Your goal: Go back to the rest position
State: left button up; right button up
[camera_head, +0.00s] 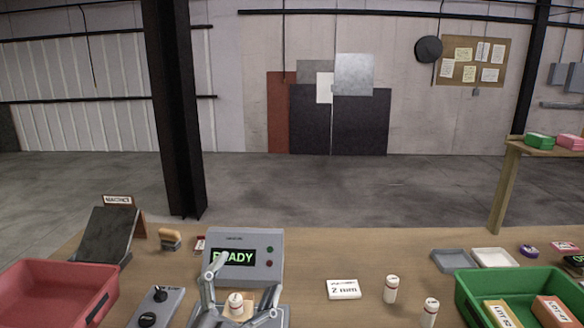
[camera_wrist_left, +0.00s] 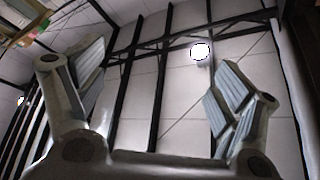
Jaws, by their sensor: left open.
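My left gripper (camera_head: 246,278) is at the bottom centre of the head view, in front of the grey detector (camera_head: 272,262). Its two fingers are spread apart and point upward. The left wrist view shows the open fingers (camera_wrist_left: 155,90) with nothing between them and the roof beyond. The detector's screen reads "READY" in green, partly covered by a finger. My right gripper is not in view.
A red bin (camera_head: 100,285) is at left, a green bin (camera_head: 465,290) with labelled boxes at right. Two white bottles (camera_head: 391,289) (camera_head: 430,312) and a white label block (camera_head: 343,289) stand right of the detector. A button box (camera_head: 172,301) is left. The table's back middle is clear.

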pick_arm(q)
jog(key=s+a+f+n+g+y, duration=0.4)
jog(key=a+f+n+y, duration=0.15)
jog(key=f, duration=0.45)
jog(key=s+a+f+n+g+y, duration=0.45)
jog(key=a+f, duration=0.25)
jog(key=f, duration=0.4)
jog(key=s+f+g+h, duration=0.1)
jog(key=s+f+g, duration=0.4)
jog(key=s, duration=0.4)
jog(key=s+f+g+h, duration=0.1)
jog(key=s+f+g, duration=0.4)
jog(key=s, duration=0.4)
notch_tip(320, 180, down, 27)
jog(key=s, duration=0.2)
jog(key=s+a+f+g, duration=0.1)
jog(key=s+a+f, duration=0.1)
jog(key=s+f, duration=1.3)
jog(key=shift+s+a+f, duration=0.3)
jog(key=shift+s+a, duration=0.1)
jog(key=shift+s, duration=0.3)
